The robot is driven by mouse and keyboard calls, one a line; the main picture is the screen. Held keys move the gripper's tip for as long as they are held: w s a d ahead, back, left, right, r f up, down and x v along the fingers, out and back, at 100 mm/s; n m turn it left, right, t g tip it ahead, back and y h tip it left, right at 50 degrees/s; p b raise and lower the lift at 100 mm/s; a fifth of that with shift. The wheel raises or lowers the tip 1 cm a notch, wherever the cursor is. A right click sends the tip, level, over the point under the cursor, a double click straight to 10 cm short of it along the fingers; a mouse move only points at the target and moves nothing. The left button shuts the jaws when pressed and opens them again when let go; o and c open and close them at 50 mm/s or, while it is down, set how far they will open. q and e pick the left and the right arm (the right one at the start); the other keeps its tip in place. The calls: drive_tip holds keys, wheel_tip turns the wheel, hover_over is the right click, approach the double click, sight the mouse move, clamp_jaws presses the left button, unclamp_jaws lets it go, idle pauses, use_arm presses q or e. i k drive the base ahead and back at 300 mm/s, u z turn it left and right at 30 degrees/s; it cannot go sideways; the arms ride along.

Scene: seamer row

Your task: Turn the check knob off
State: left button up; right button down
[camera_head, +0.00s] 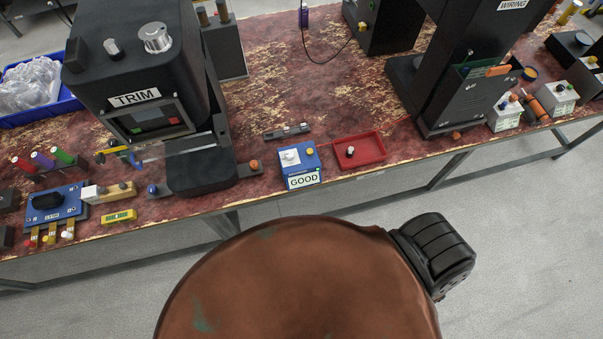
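No label reading "check" is legible, so I cannot tell which knob is the check knob. A blue box with a large black knob (47,201) lies at the left of the bench; its small label is unreadable. The black TRIM machine (137,60) has a silver round knob (155,37) on top. A blue box labelled GOOD (300,166) at the front edge carries a white knob (290,157) and a yellow button. No knob's on or off setting can be read. Neither of my grippers is in view.
A red tray (373,159) holding a small white-topped part sits right of the GOOD box. A black WIRING machine (460,70) stands at the right. A blue crate with clear bags (68,103) is at the far left. Worn red bench top (290,80) is mostly clear mid-bench.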

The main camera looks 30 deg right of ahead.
sight(289, 155)
drive_tip(key=z, duration=0.9)
drive_tip(key=k, duration=0.2)
drive_tip(key=u, duration=0.2)
